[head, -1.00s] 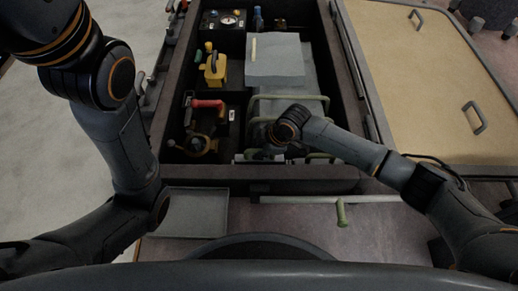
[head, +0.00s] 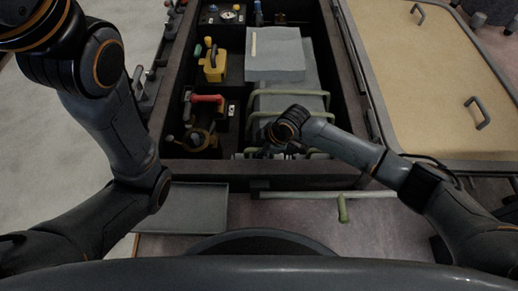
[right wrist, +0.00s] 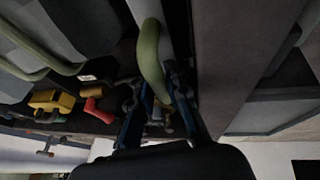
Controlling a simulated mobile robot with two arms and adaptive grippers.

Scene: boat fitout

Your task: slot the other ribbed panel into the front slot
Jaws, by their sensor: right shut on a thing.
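My right gripper (head: 268,149) reaches down at the near end of the open dark bay. In the right wrist view its fingers (right wrist: 160,103) are shut on a thick green handle (right wrist: 150,58). This handle appears to belong to a grey panel at the bay's near wall; my arm hides most of it in the head view. Other green handles (head: 292,94) stand over grey panels farther back in the bay. The slots and the panel's lower edge are hidden, so I cannot tell how deep it sits. My left arm is at the left; its gripper is out of the picture.
A yellow device (head: 213,66), a red-handled valve (head: 208,99) and a gauge panel (head: 226,15) fill the left compartments. A grey block (head: 275,62) lies behind the panels. In front are an empty grey tray (head: 190,209) and another green handle (head: 343,208). A tan hatch (head: 430,90) lies right.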

